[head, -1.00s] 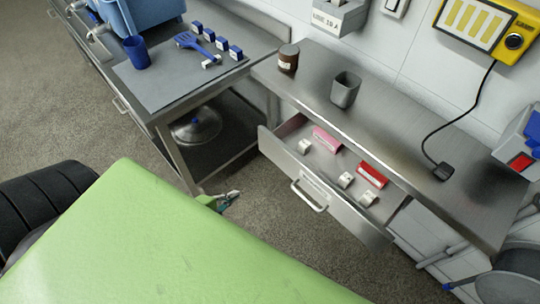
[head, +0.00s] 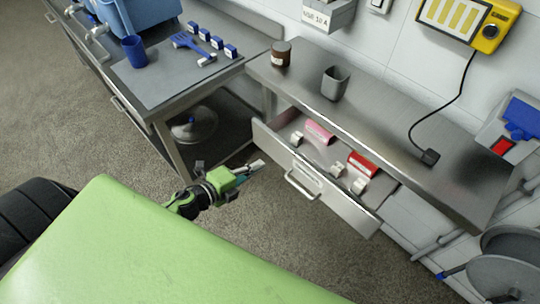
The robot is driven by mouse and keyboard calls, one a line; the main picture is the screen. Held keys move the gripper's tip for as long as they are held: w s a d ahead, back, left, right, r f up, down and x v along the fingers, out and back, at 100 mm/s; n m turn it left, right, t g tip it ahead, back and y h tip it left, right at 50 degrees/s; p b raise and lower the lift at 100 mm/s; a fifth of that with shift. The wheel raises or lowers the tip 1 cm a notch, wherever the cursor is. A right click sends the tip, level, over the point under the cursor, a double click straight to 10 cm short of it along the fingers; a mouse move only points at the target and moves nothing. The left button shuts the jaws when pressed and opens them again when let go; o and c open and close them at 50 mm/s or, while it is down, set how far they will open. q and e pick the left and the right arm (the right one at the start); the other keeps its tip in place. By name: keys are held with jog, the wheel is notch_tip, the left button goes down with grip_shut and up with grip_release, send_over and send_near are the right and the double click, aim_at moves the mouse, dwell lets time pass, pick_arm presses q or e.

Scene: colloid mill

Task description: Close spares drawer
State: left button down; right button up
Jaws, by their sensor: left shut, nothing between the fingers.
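The spares drawer (head: 335,203) is pulled out from under the steel bench at the right. Its front panel has a bar handle (head: 299,191). Inside lie a pink item (head: 319,132), a red item (head: 362,164) and several small white parts (head: 337,170). My left gripper (head: 255,166) is shut and empty, just left of the drawer front and close to it, above the floor. I cannot tell from this view whether it touches the panel. My right gripper is not in view.
The steel bench (head: 390,130) holds a brown jar (head: 281,53), a grey cup (head: 333,83) and a black plug (head: 430,157). Grey floor (head: 270,235) lies clear before the drawer.

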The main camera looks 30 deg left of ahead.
aim_at(277, 153)
pick_arm(q)
jog(key=x, duration=0.3)
jog(key=r+p+x, duration=0.1)
jog(key=x, duration=0.1)
jog(key=shift+w+d+f, duration=0.1)
jog(key=shift+w, duration=0.3)
jog(key=shift+w+d, duration=0.1)
jog(key=shift+w, duration=0.1)
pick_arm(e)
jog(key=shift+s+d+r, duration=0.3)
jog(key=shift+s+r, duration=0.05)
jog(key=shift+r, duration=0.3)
